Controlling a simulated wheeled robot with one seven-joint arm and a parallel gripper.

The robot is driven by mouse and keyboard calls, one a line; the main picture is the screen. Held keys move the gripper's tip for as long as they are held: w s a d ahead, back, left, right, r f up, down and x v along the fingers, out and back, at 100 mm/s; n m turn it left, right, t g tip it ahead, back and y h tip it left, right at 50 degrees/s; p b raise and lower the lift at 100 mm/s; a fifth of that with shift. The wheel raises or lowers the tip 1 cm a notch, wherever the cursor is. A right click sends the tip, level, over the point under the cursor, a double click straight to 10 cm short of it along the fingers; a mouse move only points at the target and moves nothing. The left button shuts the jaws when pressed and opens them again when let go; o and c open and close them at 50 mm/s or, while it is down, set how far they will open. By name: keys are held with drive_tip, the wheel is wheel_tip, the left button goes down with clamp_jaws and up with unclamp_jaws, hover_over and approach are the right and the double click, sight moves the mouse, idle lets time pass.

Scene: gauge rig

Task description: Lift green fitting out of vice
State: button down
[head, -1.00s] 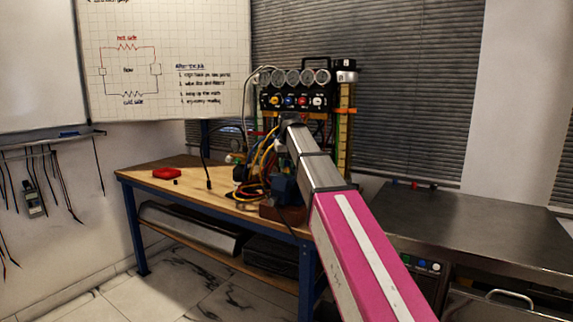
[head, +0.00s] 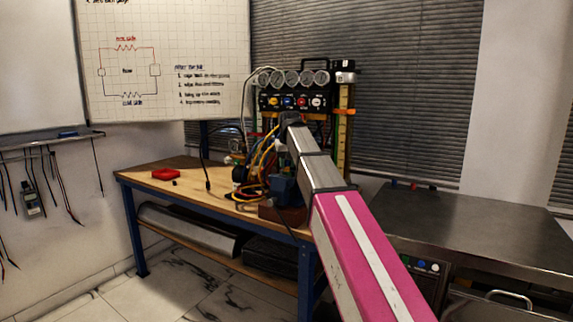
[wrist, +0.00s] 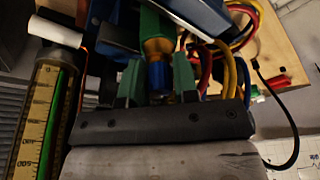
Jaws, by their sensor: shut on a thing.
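The green fitting (wrist: 152,22) shows at the top middle of the wrist view, with a brass collar and a blue part below its green body. My gripper (wrist: 158,78) has its two green-tipped fingers on either side of it and is shut on it. The blue vice (wrist: 203,14) is close beside the fitting in the wrist view; I cannot tell whether its jaws still touch the fitting. In the head view the vice (head: 283,187) stands at the bench's right end, and my arm hides the fitting and fingers.
Yellow and red hoses (wrist: 228,70) crowd the right of the fitting in the wrist view. A yellow scale tube (wrist: 35,120) stands close on the left. The gauge panel (head: 290,90) rises behind. A red object (head: 166,174) lies on the clearer left of the wooden bench (head: 150,182).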

drive_tip(key=shift+r, duration=0.25)
drive_tip(key=shift+r, duration=4.05)
